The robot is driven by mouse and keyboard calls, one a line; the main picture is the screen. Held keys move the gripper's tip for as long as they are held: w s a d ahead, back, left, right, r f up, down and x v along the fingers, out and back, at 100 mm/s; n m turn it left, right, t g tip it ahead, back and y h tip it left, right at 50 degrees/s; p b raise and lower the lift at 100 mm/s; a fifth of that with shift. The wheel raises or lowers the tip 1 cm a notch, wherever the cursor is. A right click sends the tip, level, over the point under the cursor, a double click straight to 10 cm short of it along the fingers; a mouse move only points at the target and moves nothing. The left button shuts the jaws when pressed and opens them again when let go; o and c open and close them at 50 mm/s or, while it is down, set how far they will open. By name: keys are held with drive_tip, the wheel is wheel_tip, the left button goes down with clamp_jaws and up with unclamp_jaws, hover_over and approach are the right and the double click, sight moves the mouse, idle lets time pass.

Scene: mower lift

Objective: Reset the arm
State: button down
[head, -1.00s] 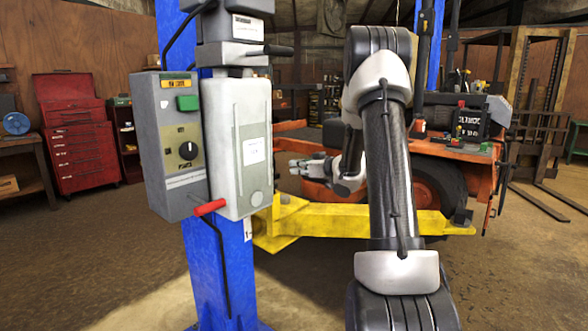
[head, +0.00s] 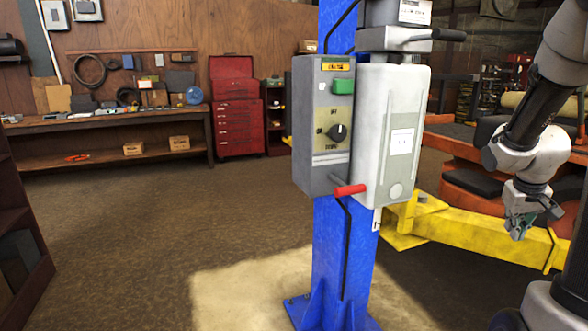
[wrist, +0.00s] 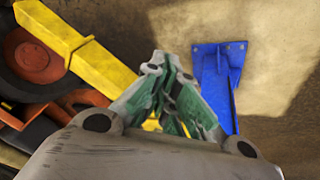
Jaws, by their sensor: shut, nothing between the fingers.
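My gripper (head: 520,230) hangs at the right of the head view, pointing down, beside the yellow lift arm (head: 475,226). My arm comes in from the right edge and bends down to it. In the wrist view my gripper (wrist: 172,68) shows its grey and green fingers drawn together with nothing between them. Below it in that view lie the yellow lift arm (wrist: 75,45) and the foot of the blue lift post (wrist: 217,75). The gripper appears clear of both.
The blue post (head: 340,250) carries a grey control box (head: 323,125) with a green button, a dial and a red-handled lever (head: 350,189). An orange mower (head: 455,150) stands behind my arm. A workbench (head: 110,125) and red tool chest (head: 237,110) line the back wall.

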drive_tip(key=s+a+r+n+y, duration=0.1)
drive_tip(key=s+a+r, duration=0.5)
drive_tip(key=s+a, duration=0.2)
drive_tip(key=s+a+r+t+y, duration=0.1)
drive_tip(key=s+a+r+y, duration=0.1)
drive_tip(key=s+a+r, duration=0.4)
drive_tip(key=s+a, duration=0.3)
drive_tip(key=a, duration=0.3)
drive_tip(key=shift+a+r+n+t, duration=0.15)
drive_tip(key=shift+r+n+t, duration=0.15)
drive_tip(key=shift+n, duration=0.1)
